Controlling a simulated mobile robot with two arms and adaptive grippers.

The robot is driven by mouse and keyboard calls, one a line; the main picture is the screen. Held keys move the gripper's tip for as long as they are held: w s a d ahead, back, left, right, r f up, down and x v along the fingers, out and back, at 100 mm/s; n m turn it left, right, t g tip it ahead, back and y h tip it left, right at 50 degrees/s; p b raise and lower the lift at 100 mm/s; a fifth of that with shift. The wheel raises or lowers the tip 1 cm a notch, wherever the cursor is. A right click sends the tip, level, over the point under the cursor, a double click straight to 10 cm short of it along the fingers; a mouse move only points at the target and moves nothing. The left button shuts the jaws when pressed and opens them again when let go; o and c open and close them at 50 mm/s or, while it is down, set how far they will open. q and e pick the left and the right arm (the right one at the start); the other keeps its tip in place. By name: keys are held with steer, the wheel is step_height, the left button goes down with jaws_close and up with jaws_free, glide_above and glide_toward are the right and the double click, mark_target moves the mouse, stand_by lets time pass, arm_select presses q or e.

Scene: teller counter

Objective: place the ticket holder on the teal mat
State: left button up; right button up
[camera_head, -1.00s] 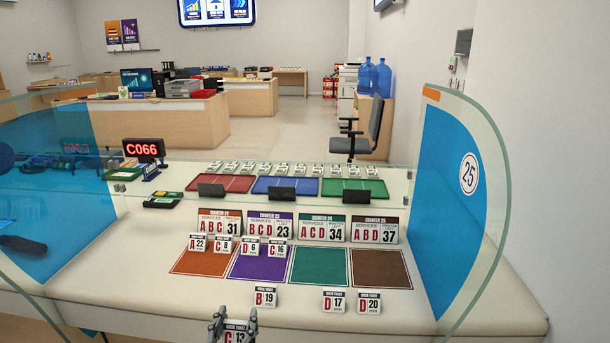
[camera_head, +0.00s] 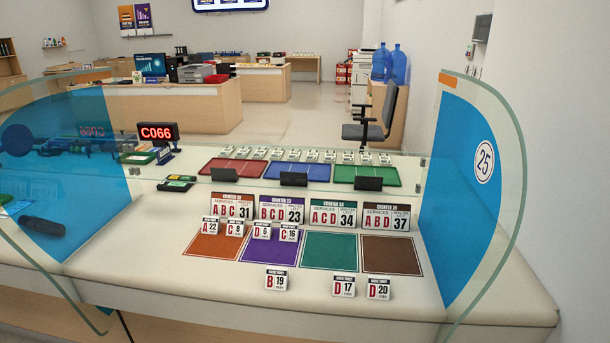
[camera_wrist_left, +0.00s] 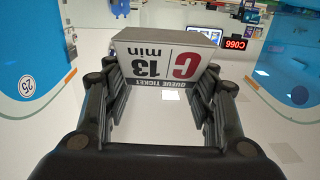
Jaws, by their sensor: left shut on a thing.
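The ticket holder (camera_wrist_left: 168,62) is a white block marked C 13 min, seen upside down in the left wrist view. My left gripper (camera_wrist_left: 165,80) is shut on it, one finger on each side. Neither the gripper nor this holder shows in the head view now. The teal mat (camera_head: 343,252) lies bare on the counter, between the purple mat (camera_head: 273,247) and the brown mat (camera_head: 391,256). Behind the teal mat stands the sign A C D 34 (camera_head: 334,215). My right gripper is not in view.
Holders B 19 (camera_head: 277,280), D 17 (camera_head: 344,286) and D 20 (camera_head: 379,289) stand along the counter's front. Several holders stand at the back of the orange mat (camera_head: 213,244) and purple mat. A glass screen (camera_head: 280,172) stands behind the signs.

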arm_select(q)
steer(key=shift+w+f, duration=0.2)
steer(key=w+f, duration=0.4)
steer(key=w, duration=0.8)
steer(key=w+f+h, duration=0.1)
steer(key=w+f, duration=0.3)
steer(key=w, duration=0.9)
steer(key=shift+w+d+m, duration=0.15)
steer(key=shift+d+m, duration=0.15)
steer(key=shift+d, duration=0.1)
